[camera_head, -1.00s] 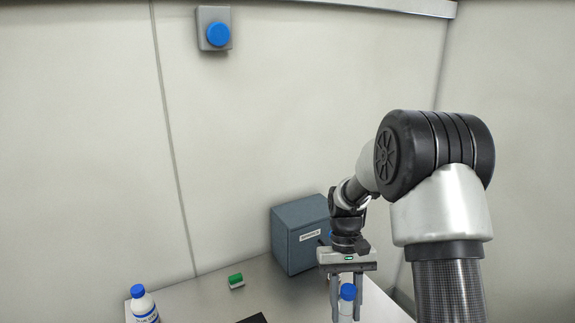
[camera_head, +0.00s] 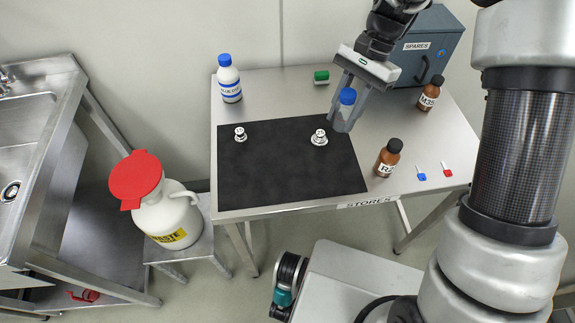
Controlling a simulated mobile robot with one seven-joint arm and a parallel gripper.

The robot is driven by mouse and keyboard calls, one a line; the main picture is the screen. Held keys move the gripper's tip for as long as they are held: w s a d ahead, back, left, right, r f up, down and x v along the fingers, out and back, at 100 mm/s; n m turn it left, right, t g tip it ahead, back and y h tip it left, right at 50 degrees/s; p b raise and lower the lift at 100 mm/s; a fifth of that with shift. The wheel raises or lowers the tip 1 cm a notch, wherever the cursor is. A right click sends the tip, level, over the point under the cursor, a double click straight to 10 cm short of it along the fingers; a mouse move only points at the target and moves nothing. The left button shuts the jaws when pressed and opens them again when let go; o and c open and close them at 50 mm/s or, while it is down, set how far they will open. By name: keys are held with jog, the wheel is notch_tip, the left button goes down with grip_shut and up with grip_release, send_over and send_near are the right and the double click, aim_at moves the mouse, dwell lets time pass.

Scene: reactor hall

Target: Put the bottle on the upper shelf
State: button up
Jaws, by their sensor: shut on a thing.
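My gripper (camera_head: 344,115) reaches down from the top of the view and is shut on a bottle with a blue cap (camera_head: 347,97). The bottle is upright between the fingers, which hide much of its body. It is over the table near the back right corner of the black mat; I cannot tell whether its base touches anything. A second bottle, white with a blue cap and blue label (camera_head: 230,81), stands at the table's back left. No upper shelf shows in this view.
Two small fittings sit on the black mat (camera_head: 275,180). A white waste jug (camera_head: 173,219) and sink are left.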

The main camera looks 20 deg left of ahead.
jog(key=s+a+f+m+b, duration=0.3)
jog(key=a+b, duration=0.1)
jog(key=a, duration=0.6)
jog(key=shift+t+y, duration=0.3)
jog(key=shift+y, duration=0.1)
jog(key=f, duration=0.3)
jog(key=f+b, duration=0.1)
jog(key=f, duration=0.5)
jog(key=shift+d, duration=0.25)
jog(key=shift+f, duration=0.1)
jog(key=o, duration=1)
jog(key=p+v, duration=0.2)
jog(key=v, duration=1)
jog(key=shift+r, duration=0.2)
